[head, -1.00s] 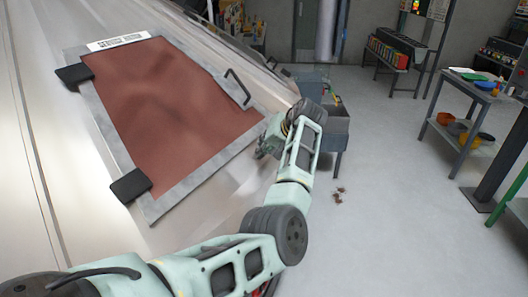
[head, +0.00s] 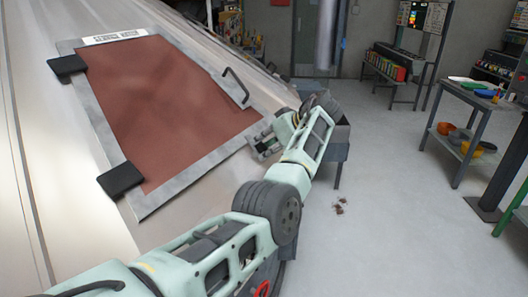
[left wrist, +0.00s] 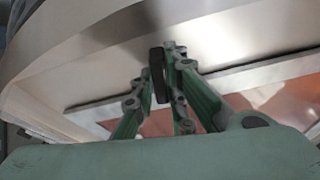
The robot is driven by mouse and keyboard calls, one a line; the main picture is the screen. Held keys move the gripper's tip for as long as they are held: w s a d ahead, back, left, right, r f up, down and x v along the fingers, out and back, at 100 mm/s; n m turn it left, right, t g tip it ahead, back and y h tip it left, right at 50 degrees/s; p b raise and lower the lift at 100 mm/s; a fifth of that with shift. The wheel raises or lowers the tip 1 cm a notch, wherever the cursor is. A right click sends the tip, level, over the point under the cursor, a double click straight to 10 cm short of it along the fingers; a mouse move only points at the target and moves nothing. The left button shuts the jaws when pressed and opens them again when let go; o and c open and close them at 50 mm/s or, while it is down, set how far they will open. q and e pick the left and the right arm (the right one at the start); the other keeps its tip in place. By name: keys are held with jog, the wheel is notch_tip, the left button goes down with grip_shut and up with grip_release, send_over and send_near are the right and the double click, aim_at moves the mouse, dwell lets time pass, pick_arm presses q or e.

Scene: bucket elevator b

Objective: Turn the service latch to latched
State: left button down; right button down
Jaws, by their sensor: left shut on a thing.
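The service door (head: 170,105) is a red-brown panel in a grey frame on the sloping metal casing. My left gripper (head: 266,145) is at the door frame's lower right edge, below the door handle. In the left wrist view my left gripper (left wrist: 160,85) is shut on a small dark upright piece, the service latch (left wrist: 157,75), which stands between its fingers by the frame's edge. In the head view the gripper hides the latch. How far the latch is turned cannot be told. My right gripper is not in view.
A dark bent handle (head: 236,87) stands on the door, and two black hinges (head: 121,180) are on its left side. A grey bin (head: 338,140) stands beyond my left wrist. A shelf cart (head: 465,120) is at the right.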

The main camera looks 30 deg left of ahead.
pick_arm(q)
jog(key=shift+r+n+b, duration=0.1)
jog(key=shift+n+b, duration=0.2)
jog(key=shift+n, duration=0.8)
jog(key=shift+g, duration=0.3)
jog(key=shift+w, duration=0.1)
jog(key=c, duration=1.8)
grip_release()
jog(key=shift+o, duration=0.2)
jog(key=v, duration=0.7)
jog(key=shift+d, duration=0.3)
